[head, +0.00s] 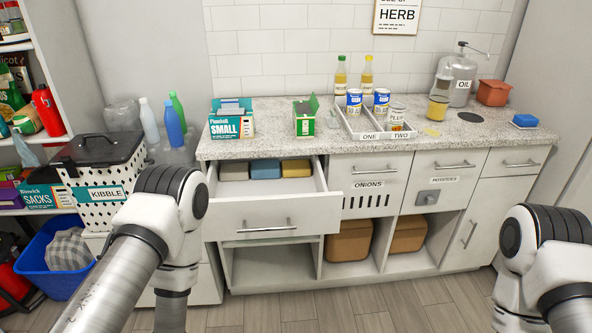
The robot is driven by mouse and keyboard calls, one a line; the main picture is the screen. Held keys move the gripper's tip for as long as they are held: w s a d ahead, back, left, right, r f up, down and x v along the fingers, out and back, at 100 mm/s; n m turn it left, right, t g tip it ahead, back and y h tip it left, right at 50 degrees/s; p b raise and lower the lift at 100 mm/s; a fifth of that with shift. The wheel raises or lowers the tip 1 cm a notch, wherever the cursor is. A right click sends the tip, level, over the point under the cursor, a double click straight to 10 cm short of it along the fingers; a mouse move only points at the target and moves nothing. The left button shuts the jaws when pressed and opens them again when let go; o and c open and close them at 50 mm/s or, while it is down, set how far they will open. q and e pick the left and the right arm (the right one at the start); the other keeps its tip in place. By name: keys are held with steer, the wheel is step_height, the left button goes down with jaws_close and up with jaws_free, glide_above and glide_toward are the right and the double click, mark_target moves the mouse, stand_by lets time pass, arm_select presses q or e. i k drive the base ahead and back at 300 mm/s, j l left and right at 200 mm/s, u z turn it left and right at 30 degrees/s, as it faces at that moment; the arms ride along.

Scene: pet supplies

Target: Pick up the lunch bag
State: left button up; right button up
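I cannot pick out anything that is clearly a lunch bag. A white, black-dotted container (91,205) with a black handled lid, labelled KIBBLE, stands at the left. A grey checked cloth item (68,249) lies in a blue bin (42,279) at the lower left. Boxes marked SMALL (231,127) and PIUKS (305,125) stand on the counter. My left arm comes in from the left and my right arm is at the lower right edge. Neither gripper shows.
A drawer (281,219) is pulled out, with several coloured packs (265,169) inside. The speckled counter (260,146) carries bottles, a two-part tray (372,134), an OIL canister (461,82) and an orange pot (493,92). The wooden floor in front is clear.

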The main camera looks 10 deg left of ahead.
mark_target(332, 123)
steer(key=i+z, duration=0.25)
steer(key=z, duration=0.25)
steer(key=i+j+z, duration=0.2)
steer(key=z, duration=0.3)
